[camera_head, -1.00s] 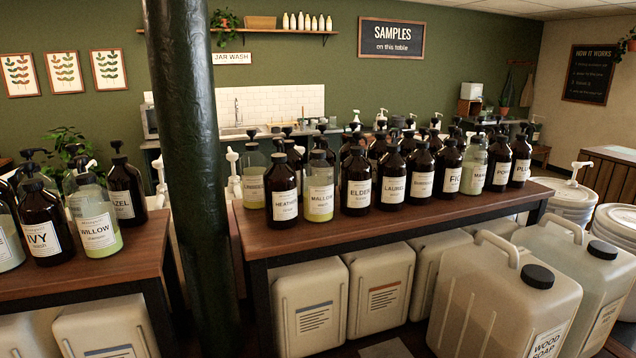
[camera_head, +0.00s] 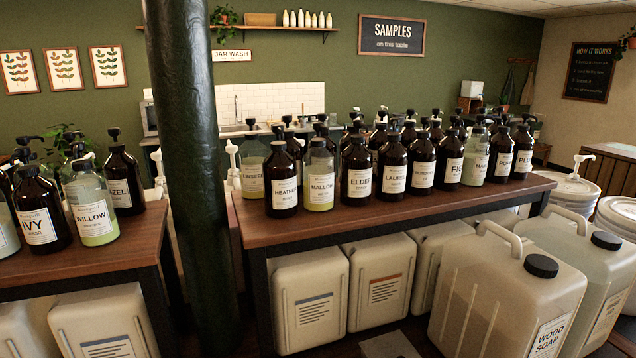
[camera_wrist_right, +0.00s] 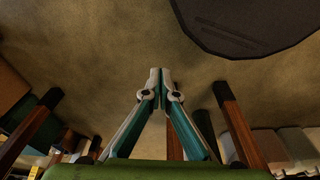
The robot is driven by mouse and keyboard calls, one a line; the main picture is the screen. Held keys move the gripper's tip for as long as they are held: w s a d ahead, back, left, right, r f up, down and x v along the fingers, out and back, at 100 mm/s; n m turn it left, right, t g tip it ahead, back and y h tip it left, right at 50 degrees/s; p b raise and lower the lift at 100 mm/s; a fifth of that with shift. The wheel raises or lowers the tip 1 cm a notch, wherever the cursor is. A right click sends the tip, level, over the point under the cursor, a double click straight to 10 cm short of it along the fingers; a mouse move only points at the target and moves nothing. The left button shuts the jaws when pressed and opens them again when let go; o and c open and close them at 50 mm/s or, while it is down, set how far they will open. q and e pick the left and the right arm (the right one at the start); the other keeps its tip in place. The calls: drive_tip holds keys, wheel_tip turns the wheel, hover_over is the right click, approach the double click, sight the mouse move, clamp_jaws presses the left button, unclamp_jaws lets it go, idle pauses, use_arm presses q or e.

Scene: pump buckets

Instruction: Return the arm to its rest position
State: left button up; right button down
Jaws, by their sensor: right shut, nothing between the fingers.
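My right gripper (camera_wrist_right: 160,76) shows in the right wrist view. Its two fingers meet at the tips, shut with nothing between them. It hangs over bare floor, clear of the objects around it. Neither gripper shows in the head view, and my left gripper is in no view.
Dark pump bottles stand on two wooden tables, the right one (camera_head: 330,226) and the left one (camera_head: 85,265). A dark green post (camera_head: 195,170) stands between them. Large jugs (camera_head: 505,295) and white buckets (camera_head: 572,195) stand at the right. A dark round shape (camera_wrist_right: 250,22) lies at the wrist view's top.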

drive_tip(key=s+d+f+b, duration=0.1)
drive_tip(key=s+d+f, duration=0.1)
drive_tip(key=s+f, duration=0.7)
drive_tip(key=s, duration=0.3)
drive_tip(key=shift+d+f+g, duration=0.15)
drive_tip(key=shift+f+g, duration=0.2)
drive_tip(key=shift+g, duration=0.05)
drive_tip(key=shift+s, duration=0.1)
